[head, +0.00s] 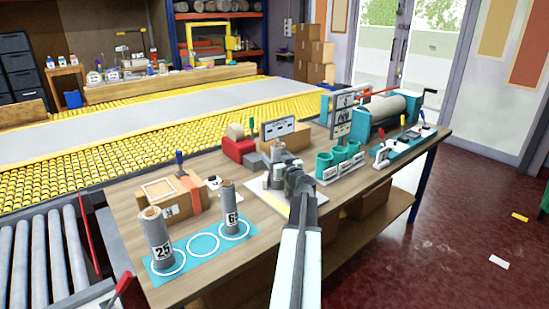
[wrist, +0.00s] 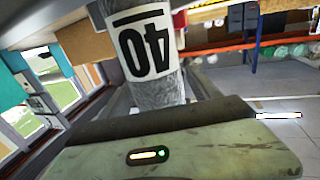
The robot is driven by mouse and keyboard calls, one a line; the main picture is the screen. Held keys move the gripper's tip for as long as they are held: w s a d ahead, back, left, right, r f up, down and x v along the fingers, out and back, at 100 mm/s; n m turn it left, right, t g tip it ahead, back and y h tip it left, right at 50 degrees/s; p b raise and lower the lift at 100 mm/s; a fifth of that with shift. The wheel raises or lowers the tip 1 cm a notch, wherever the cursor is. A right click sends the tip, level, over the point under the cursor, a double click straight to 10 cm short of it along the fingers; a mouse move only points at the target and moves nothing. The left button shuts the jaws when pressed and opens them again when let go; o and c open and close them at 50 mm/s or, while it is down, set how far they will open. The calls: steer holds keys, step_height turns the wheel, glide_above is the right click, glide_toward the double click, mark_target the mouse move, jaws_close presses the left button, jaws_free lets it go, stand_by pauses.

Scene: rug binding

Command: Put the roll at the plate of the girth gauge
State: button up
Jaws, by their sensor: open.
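A grey roll labelled 40 (wrist: 150,45) fills the upper middle of the wrist view, close in front of my gripper; the label appears upside down there. In the head view, my gripper (head: 290,170) is open over a pale plate (head: 257,193) at the middle of the bench. A grey cylindrical top (head: 278,152) shows at the gripper, probably this roll. The gauge's display board (head: 278,129) stands just behind. My arm and gripper hide the roll's foot, so I cannot tell if it touches the plate.
A blue mat (head: 190,262) with three rings bears a roll marked 25 (head: 156,238) and a second numbered roll (head: 229,207); its middle ring is empty. A red tape dispenser (head: 237,148) stands behind, teal cups (head: 338,160) to the right. A boxed item (head: 170,195) lies left.

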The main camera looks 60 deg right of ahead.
steer(key=shift+r+p, duration=0.3)
steer(key=v, duration=1.1)
steer(key=shift+w+f, duration=0.1)
steer(key=shift+f, duration=0.1)
steer(key=shift+s+a, duration=0.3)
steer(key=shift+s, duration=0.2)
steer(key=shift+r, duration=0.15)
